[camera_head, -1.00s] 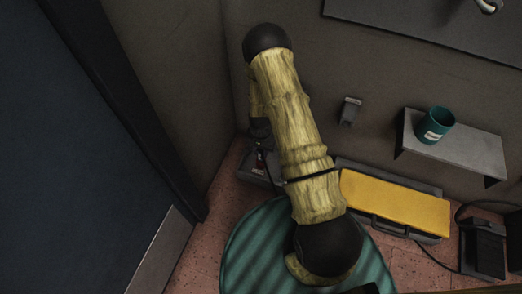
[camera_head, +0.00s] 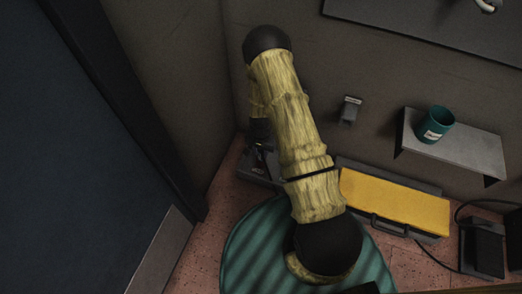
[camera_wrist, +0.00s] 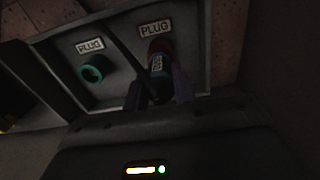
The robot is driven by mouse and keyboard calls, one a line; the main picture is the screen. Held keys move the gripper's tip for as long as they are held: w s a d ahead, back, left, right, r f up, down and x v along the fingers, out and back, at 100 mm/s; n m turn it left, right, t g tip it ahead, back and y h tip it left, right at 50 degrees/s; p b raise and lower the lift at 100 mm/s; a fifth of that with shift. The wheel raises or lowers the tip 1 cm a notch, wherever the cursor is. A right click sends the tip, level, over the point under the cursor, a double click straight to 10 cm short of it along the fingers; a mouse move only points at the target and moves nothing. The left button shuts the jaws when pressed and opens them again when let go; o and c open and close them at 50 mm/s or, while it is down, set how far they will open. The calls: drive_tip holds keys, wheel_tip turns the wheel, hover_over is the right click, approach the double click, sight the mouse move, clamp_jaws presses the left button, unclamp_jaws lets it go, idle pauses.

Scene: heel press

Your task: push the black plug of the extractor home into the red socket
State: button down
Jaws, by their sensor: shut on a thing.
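My gripper (camera_wrist: 157,92) is shut on the black plug (camera_wrist: 157,66), a dark cylinder with a pale label. The plug is lined up with the red socket (camera_wrist: 160,46), whose red rim shows at its far end in the wrist view. How deep the plug sits in the socket cannot be told, as the plug and fingers cover most of it. In the head view my gripper (camera_head: 260,131) is over the grey socket box on the floor, partly hidden by my arm.
A teal socket (camera_wrist: 92,69) sits left of the red one in the same grey box (camera_wrist: 118,98). A dark cable or bar runs between them. A yellow case (camera_head: 395,203) stands right of my arm, and a shelf (camera_head: 460,150) holds a teal cup (camera_head: 436,124).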

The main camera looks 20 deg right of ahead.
drive_tip(key=shift+f, duration=0.35)
drive_tip(key=c, duration=1.1)
unclamp_jaws()
drive_tip(key=shift+o, duration=0.2)
wheel_tip(320, 180, up, 18)
drive_tip(key=p, duration=0.9)
drive_tip(key=shift+f, duration=0.25)
